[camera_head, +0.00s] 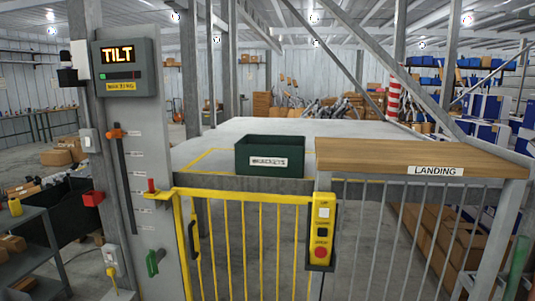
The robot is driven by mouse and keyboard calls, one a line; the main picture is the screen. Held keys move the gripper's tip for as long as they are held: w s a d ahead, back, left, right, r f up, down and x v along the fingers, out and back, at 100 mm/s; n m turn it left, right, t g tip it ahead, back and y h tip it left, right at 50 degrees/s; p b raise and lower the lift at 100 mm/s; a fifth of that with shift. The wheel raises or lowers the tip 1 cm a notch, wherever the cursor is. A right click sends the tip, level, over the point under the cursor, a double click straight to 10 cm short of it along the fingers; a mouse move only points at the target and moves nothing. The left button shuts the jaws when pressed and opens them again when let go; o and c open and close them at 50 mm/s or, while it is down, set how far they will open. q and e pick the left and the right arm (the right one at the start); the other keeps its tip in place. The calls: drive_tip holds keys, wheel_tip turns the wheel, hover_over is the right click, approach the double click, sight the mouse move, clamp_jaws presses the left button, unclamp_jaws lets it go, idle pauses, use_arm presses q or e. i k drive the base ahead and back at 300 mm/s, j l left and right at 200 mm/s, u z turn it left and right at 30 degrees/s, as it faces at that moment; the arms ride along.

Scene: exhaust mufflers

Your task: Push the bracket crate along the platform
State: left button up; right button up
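The bracket crate (270,157) is a dark green open box with a white label on its front. It sits upright on the grey platform (300,128), close to the platform's front edge, just left of the wooden landing. A yellow outline marks the platform surface to the left of the crate. The inside of the crate is mostly hidden by its front wall. Neither of my grippers shows in the head view.
The wooden landing board (415,153) adjoins on the right. A yellow gate (250,240) stands below the front edge, with a button box (321,230) beside it. A panel with a display reading TILT (122,66) stands left. Slanted metal beams cross above.

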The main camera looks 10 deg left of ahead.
sight(279, 156)
drive_tip(key=i+j+z, duration=0.55)
drive_tip(key=i+j, duration=0.2)
drive_tip(key=i+j+z, duration=0.25)
drive_tip(key=j, duration=0.25)
drive_tip(key=i+j+z, duration=0.3)
drive_tip(key=j, duration=0.25)
